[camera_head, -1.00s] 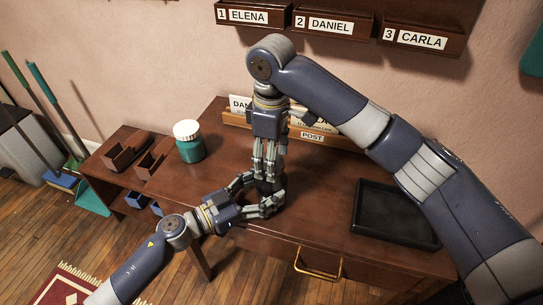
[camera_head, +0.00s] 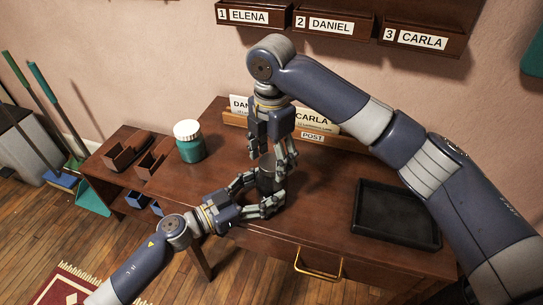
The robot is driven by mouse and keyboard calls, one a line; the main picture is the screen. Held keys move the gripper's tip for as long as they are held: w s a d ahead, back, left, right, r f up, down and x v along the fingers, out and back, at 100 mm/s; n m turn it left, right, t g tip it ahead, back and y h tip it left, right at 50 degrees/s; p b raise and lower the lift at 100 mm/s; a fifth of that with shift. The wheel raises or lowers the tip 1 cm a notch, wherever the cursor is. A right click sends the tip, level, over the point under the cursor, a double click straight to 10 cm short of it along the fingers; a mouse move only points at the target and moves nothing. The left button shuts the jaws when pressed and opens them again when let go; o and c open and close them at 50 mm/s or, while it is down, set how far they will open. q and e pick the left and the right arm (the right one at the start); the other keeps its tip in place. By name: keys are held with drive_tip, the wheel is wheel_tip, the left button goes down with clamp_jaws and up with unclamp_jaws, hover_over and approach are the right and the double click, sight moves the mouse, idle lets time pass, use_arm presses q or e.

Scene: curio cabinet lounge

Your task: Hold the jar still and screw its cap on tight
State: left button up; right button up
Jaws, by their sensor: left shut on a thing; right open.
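A dark jar (camera_head: 266,180) stands upright on the wooden desk. My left gripper (camera_head: 268,193) is shut around its lower part from the left. My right gripper (camera_head: 273,158) points straight down just above the jar, with its fingers spread open. The jar's dark top shows between and below those fingers. I cannot make out the cap's edge or whether it sits tight.
A black tray (camera_head: 397,216) lies at the right. A wooden card holder marked POST (camera_head: 312,136) is behind my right gripper. Named wall boxes (camera_head: 333,26) hang above.

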drive_tip(key=c, duration=1.4)
drive_tip(key=m, duration=1.3)
drive_tip(key=shift+m, duration=0.3)
drive_tip(key=m, duration=0.4)
drive_tip(key=shift+m, duration=0.4)
drive_tip(key=m, duration=0.3)
drive_tip(key=shift+f+m, duration=0.1)
drive_tip(key=shift+m, duration=0.2)
drive_tip(key=m, duration=0.3)
drive_tip(key=shift+w+m, duration=0.1)
drive_tip(key=shift+m, duration=0.2)
drive_tip(key=shift+c, duration=0.2)
drive_tip(key=m, duration=0.4)
